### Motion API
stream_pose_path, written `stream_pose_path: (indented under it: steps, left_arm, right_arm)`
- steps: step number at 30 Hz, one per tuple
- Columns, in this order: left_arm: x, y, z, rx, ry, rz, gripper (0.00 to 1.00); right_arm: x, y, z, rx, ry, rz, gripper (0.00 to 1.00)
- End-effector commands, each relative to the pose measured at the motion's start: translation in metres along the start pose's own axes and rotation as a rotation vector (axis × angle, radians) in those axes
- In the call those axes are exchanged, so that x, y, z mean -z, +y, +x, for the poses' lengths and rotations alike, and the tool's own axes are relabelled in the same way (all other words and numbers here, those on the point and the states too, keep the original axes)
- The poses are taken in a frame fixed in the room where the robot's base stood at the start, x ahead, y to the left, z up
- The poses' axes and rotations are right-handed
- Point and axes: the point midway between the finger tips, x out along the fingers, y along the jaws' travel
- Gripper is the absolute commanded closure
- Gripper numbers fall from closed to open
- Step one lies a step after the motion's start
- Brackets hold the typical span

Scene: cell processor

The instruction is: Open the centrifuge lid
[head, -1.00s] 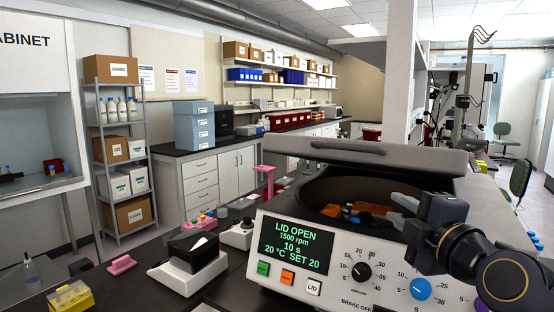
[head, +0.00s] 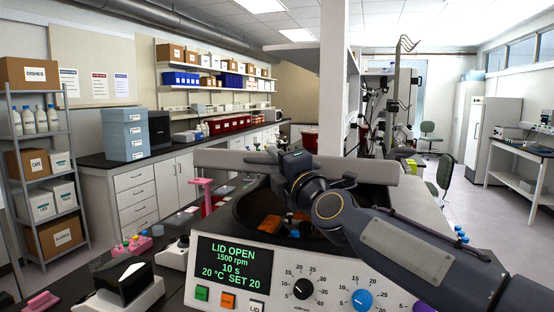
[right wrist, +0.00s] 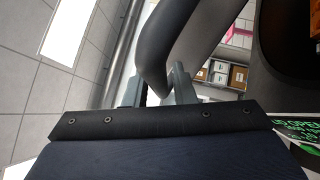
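The centrifuge (head: 330,285) stands on the dark bench, and its display (head: 234,262) reads "LID OPEN". Its grey lid (head: 225,158) is raised at the back of the bowl, seen nearly edge-on. Orange parts show in the dark bowl (head: 245,215). My right gripper (head: 290,162) is at the middle of the lid's edge, and my arm covers part of the bowl. In the right wrist view, the lid's dark rounded edge (right wrist: 155,55) reaches between the spread fingers of my right gripper (right wrist: 157,88), with a gap beside the right finger. My left gripper is not in view.
A pink stand (head: 201,195), a tube rack (head: 133,245) and a small black-topped device (head: 122,285) stand on the bench left of the centrifuge. A white pillar (head: 340,90) rises behind the lid. The space above the lid's left part looks free.

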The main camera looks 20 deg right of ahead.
Motion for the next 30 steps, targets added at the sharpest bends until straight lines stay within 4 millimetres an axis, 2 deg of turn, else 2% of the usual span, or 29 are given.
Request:
stream_pose_path:
  steps: [6,11,20,26,30]
  left_arm:
    - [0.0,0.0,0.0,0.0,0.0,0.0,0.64]
    - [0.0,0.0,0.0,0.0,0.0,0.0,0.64]
    - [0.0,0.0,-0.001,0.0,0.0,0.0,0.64]
    - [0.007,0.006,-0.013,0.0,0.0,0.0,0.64]
    - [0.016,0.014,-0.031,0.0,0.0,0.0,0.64]
  right_arm:
    - [0.0,0.0,0.0,0.0,0.0,0.0,0.78]
    - [0.0,0.0,0.0,0.0,0.0,0.0,0.99]
    - [0.0,0.001,0.0,0.0,0.0,0.0,1.0]
    - [-0.008,0.018,0.006,-0.001,-0.001,-0.002,1.0]
    - [-0.022,0.045,0.015,-0.004,-0.001,-0.002,1.0]
